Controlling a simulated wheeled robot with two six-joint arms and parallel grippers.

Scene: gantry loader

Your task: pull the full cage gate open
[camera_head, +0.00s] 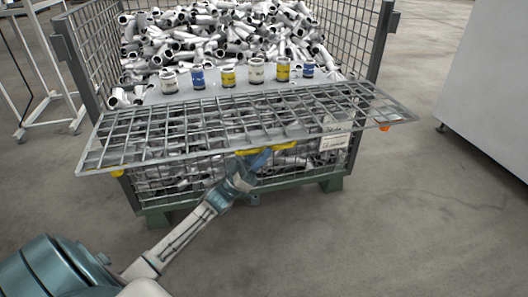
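The cage gate (205,113) is a grey wire mesh panel at the front of the cage. It lies about flat, sticking out towards me over the lower front mesh. A yellow handle (285,146) shows below the gate's near edge, at its middle. My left gripper (262,157) reaches in from the lower left and overlaps the handle. Its fingertips are small and partly hidden against the handle, so I cannot tell whether they are closed on it. My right gripper is not in view.
The wire cage (67,50) holds many grey-white pipe pieces (225,33). Several blue, yellow and white ringed parts (228,76) stand in a row on a pale sheet behind the gate. A white cabinet (490,85) stands at right, a white frame (50,97) at left. Floor in front is clear.

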